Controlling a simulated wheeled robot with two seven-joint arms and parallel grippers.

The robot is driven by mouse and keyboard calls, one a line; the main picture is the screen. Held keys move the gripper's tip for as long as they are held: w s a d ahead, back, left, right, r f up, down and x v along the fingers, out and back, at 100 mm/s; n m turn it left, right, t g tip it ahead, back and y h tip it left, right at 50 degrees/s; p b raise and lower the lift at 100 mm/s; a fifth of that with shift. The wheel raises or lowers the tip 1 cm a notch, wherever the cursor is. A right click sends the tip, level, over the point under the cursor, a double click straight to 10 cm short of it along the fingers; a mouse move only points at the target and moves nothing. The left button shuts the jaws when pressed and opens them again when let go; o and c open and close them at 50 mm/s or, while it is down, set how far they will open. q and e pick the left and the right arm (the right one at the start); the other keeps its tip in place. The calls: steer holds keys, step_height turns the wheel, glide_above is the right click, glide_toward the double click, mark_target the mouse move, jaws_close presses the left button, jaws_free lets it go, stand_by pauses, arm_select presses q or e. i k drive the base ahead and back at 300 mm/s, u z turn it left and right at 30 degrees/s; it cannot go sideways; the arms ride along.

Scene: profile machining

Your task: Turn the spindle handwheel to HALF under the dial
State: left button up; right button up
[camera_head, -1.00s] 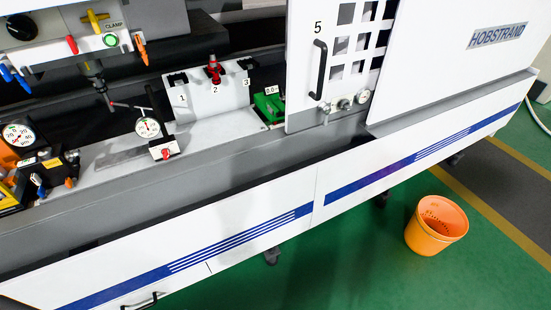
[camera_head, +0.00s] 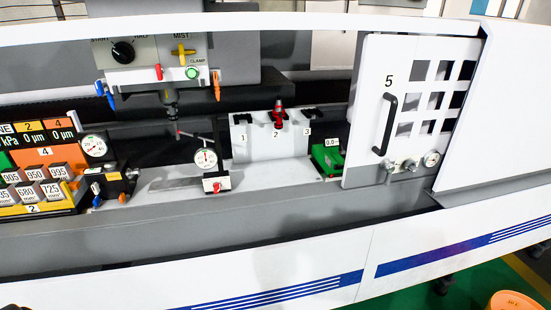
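A round black knob (camera_head: 122,52), which looks like the spindle handwheel, sits on the grey head panel (camera_head: 146,74) at the upper left. Lettering above it is partly cut by the white upper edge of the machine; START at its left and HALF at its right seem readable. I cannot tell which mark the knob points to. A round dial indicator (camera_head: 206,158) stands upright on the bed below, with a thin arm reaching left toward the spindle (camera_head: 171,105). Neither of my grippers is in view.
The head panel also has a yellow MIST lever (camera_head: 183,51), a green CLAMP button (camera_head: 192,73) and coloured levers. A white fixture (camera_head: 268,140) numbered 1 to 3, a green block (camera_head: 327,158) and a door (camera_head: 410,105) stand right.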

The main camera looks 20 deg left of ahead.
mark_target(122, 53)
steer(key=u, duration=1.5)
